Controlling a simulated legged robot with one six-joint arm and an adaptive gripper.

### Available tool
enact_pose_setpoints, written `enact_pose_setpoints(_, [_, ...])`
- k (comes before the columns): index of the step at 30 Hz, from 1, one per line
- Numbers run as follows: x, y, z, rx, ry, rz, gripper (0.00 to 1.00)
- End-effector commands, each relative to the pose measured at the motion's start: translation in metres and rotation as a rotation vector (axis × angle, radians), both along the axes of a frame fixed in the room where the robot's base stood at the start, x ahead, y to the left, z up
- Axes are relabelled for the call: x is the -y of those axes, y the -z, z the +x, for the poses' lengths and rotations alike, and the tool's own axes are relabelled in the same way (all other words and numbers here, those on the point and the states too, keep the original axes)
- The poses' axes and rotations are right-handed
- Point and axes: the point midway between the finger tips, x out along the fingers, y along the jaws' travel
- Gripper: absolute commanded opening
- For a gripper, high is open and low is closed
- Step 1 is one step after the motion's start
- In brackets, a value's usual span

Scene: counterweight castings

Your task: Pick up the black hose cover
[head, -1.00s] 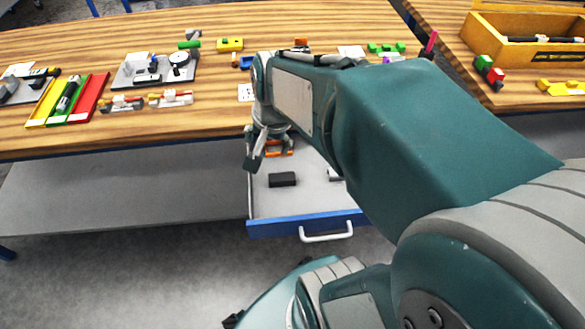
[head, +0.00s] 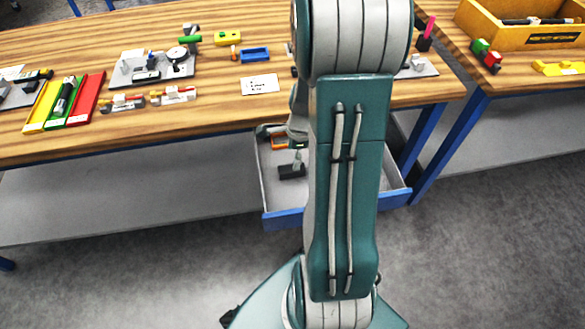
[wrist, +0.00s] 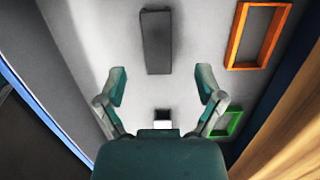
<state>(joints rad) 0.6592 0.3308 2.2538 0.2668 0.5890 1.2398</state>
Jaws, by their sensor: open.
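A plain black block, which I take to be the black hose cover (head: 289,172), lies flat in the open drawer. In the wrist view the hose cover (wrist: 156,42) looks dark grey and lies lengthwise up the picture, ahead of the fingertips. My gripper (wrist: 161,84) is open and empty above the drawer floor. Its two fingers stand apart, and the cover is beyond the gap, roughly in line with it. In the head view one finger shows close to the cover, and my arm hides much of the gripper. I cannot tell the height between them.
The drawer (head: 283,220) has a blue front and grey floor. The wooden table (head: 221,105) overhangs the drawer's back and carries several parts.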

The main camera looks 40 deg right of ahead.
Motion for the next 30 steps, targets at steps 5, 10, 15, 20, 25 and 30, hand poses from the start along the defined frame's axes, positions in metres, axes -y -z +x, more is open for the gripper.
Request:
enact_pose_setpoints(5, [0.001,0.015,0.000,-0.001,-0.002,0.003,0.87])
enact_pose_setpoints(10, [0.001,0.043,-0.001,-0.003,-0.001,0.007,0.87])
enact_pose_setpoints(15, [-0.003,0.058,0.001,-0.001,-0.002,0.004,0.87])
enact_pose_setpoints(20, [-0.004,0.059,0.002,0.002,-0.003,0.000,0.87])
enact_pose_setpoints(25, [-0.004,0.058,0.002,0.001,-0.003,0.001,0.53])
enact_pose_setpoints(30, [-0.003,0.059,0.002,0.000,-0.002,0.002,0.21])
